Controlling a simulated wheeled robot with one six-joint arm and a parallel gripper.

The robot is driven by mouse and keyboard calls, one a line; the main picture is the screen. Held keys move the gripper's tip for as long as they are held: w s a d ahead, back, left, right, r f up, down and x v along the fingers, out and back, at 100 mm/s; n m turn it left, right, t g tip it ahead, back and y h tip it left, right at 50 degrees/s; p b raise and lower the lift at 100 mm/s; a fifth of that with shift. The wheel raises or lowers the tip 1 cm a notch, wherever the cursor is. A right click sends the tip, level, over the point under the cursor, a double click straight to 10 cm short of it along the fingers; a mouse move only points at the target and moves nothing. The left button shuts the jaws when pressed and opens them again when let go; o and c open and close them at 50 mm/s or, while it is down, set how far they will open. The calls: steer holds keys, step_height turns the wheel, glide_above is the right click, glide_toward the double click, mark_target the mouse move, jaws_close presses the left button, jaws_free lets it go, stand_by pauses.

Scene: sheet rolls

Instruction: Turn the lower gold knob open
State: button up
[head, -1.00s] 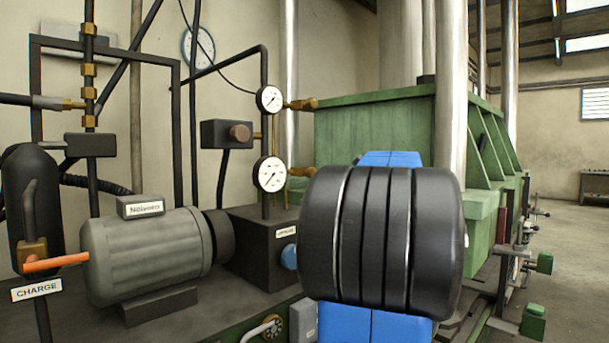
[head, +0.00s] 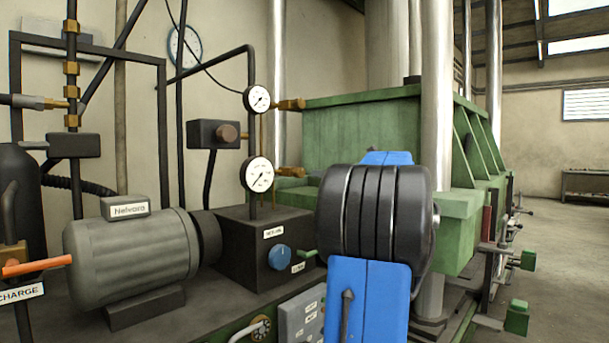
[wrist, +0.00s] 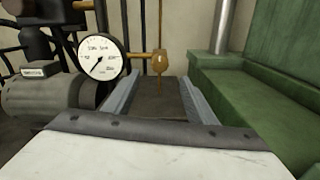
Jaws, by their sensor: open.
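The lower gold knob (head: 290,172) sits on a short stem to the right of the lower white gauge (head: 257,174), in front of the green tank. In the wrist view a gold knob (wrist: 160,62), seemingly the same one, shows to the right of a white gauge (wrist: 101,57). My gripper (wrist: 160,77) is open, its two grey fingers pointing forward. The knob appears in line with the gap, near or beyond the fingertips; I cannot tell the exact distance. Nothing shows between the fingers but the dark surface behind. My blue and black arm hides the gripper in the head view.
An upper gold knob (head: 291,104) and upper gauge (head: 258,99) are above. A dark box with a blue dial (head: 280,257) is below, beside a grey motor (head: 130,255). The green tank (head: 375,135) borders the right side. Black pipes stand at left.

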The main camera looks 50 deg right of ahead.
mark_target(302, 172)
steer(key=w, duration=1)
steer(key=shift+w, duration=0.15)
steer(key=c, duration=1)
